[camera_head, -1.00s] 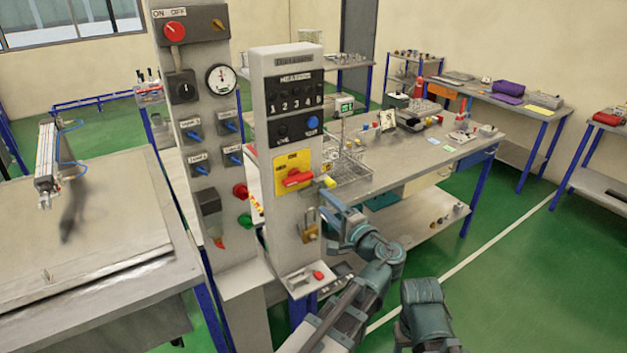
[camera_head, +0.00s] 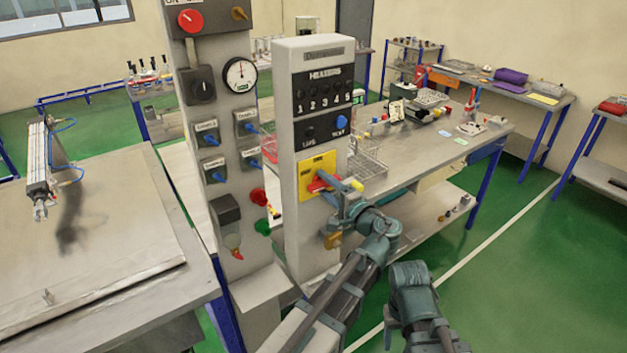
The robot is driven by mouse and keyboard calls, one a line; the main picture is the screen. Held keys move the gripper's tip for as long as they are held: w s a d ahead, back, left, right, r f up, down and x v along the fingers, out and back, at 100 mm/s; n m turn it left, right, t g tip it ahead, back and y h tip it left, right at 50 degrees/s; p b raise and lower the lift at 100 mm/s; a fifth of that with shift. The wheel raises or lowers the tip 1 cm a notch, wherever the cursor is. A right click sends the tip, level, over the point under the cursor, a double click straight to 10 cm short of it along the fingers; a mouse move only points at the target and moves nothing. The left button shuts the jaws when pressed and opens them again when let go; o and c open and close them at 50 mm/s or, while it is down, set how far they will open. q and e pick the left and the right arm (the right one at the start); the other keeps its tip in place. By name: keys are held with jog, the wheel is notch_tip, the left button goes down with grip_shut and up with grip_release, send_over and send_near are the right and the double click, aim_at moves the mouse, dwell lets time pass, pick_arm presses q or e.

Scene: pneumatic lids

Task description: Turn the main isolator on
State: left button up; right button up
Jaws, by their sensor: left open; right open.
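The main isolator is a red rotary handle (camera_head: 318,185) on a yellow plate (camera_head: 308,167), low on the front of the grey heater panel. The handle is partly hidden by my gripper, so its exact angle is hard to read. My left gripper (camera_head: 341,186) is open, with its fingers right at the handle; I cannot tell whether they touch it. A brass padlock (camera_head: 333,240) hangs below the plate, partly behind my gripper. My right gripper (camera_head: 391,325) is low at the bottom right, away from the panel, pointing downward; its fingers are hard to make out.
A second grey column (camera_head: 215,120) stands just left, with a red knob (camera_head: 190,20), a gauge (camera_head: 240,75) and blue levers. A wire basket (camera_head: 368,163) is on the bench behind. A metal table (camera_head: 100,260) fills the left. Green floor is free at right.

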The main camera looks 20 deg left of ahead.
pick_arm(q)
jog(key=shift+d, duration=0.1)
jog(key=shift+c, duration=0.2)
grip_shut()
jog(key=shift+m, duration=0.3)
jog(key=m, duration=0.4)
jog(key=shift+r, duration=0.1)
jog(key=m, duration=0.4)
jog(key=shift+m, duration=0.3)
jog(key=m, duration=0.4)
jog(key=shift+m, duration=2.5)
